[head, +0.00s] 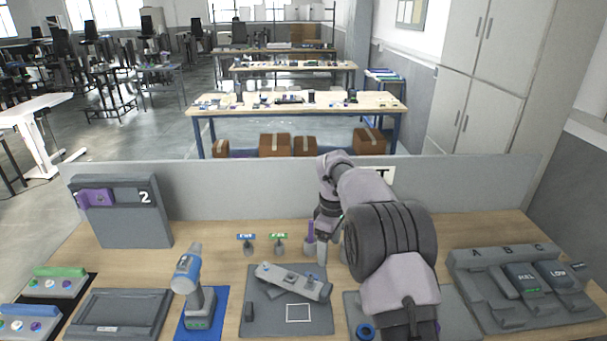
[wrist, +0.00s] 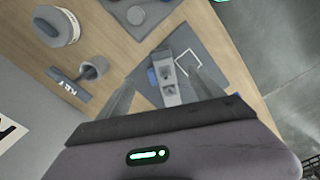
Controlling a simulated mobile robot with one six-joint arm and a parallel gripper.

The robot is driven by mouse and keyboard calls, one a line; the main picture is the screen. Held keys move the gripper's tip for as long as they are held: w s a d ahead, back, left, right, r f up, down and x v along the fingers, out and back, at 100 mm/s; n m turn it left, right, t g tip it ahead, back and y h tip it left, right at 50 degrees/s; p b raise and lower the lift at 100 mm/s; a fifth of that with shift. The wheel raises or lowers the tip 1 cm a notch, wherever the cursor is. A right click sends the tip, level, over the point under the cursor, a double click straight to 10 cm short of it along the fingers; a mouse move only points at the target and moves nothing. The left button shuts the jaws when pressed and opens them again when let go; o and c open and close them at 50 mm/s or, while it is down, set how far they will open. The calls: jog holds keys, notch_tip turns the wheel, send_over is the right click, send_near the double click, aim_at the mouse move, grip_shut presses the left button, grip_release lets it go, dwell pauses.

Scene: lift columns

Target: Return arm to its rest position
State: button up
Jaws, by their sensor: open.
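My arm reaches over the workbench (head: 225,275) from the front right, bent, with its end towards the middle. My gripper (head: 322,252) hangs above the bench behind the middle mat, partly hidden by my own arm links. In the wrist view the two fingers of my gripper (wrist: 160,90) stand apart with nothing held between them. Beyond the fingertips, lower down, a grey device (wrist: 168,80) lies on a dark mat (wrist: 200,45). The same device (head: 293,282) lies tilted on its mat (head: 262,320) in the head view.
A grey divider (head: 240,185) closes the bench's back. A cordless tool (head: 190,285) stands on a blue mat at left. Small blue (head: 246,239) and green (head: 279,239) tags stand near the gripper. A grey dock (head: 500,290) marked A, B, C is at right.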

jog(key=s+a+r+m+t+y+b, duration=0.15)
jog(key=s+r+m+b, duration=0.35)
jog(key=s, duration=0.5)
jog(key=s+r+m+t+b, duration=0.2)
jog(key=s+r+m+b, duration=0.2)
jog(key=s+r, duration=0.45)
jog(key=s+f+m+t+b, duration=0.1)
jog(key=s+f, duration=0.4)
jog(key=s, duration=0.5)
jog(key=s+f+m+t+b, duration=0.1)
jog(key=s+f+m+b, duration=0.2)
jog(key=s, duration=0.7)
notch_tip(320, 180, down, 2)
jog(key=m, duration=0.3)
jog(key=shift+s+a, duration=0.15)
jog(key=shift+a, duration=0.2)
